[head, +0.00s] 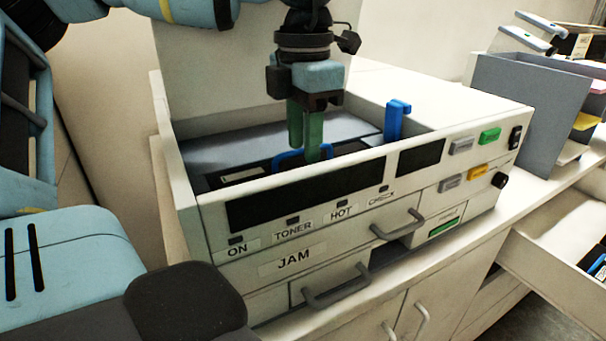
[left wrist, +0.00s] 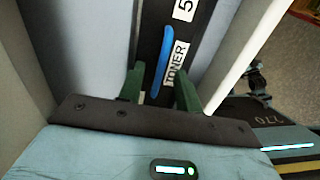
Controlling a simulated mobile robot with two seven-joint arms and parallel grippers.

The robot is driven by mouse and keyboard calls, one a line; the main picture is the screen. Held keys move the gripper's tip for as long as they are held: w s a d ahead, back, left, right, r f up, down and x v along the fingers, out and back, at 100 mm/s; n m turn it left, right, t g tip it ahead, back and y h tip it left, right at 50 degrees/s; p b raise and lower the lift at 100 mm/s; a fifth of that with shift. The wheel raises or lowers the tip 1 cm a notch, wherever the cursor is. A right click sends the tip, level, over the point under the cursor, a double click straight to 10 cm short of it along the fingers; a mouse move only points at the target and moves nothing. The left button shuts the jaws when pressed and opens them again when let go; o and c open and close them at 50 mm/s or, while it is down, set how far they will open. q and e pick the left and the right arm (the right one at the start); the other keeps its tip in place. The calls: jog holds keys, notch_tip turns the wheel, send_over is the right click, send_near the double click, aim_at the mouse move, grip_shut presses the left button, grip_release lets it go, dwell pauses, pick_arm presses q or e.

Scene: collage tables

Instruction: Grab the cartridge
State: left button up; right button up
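The cartridge (head: 262,166) is a dark bar with white labels and a blue handle, lying in the open top bay of the printer (head: 335,205). In the left wrist view the cartridge (left wrist: 172,84) shows a TONER label, with its blue handle (left wrist: 165,55) running lengthwise. My left gripper (head: 306,150) points down into the bay over the cartridge by the handle. Its green fingers (left wrist: 161,85) are apart, one on each side of the handle, with gaps visible. I cannot tell the height of the fingertips. My right gripper is not in view.
The printer's front wall stands before the bay, and its raised lid (head: 215,60) stands behind. A blue lever (head: 394,121) rises right of the gripper. A grey bin (head: 528,108) stands at the right. An open drawer (head: 545,225) at lower right holds dark and blue items.

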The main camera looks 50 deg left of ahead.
pick_arm(q)
grip_shut()
jog(key=shift+r, duration=0.1)
dwell(1.2)
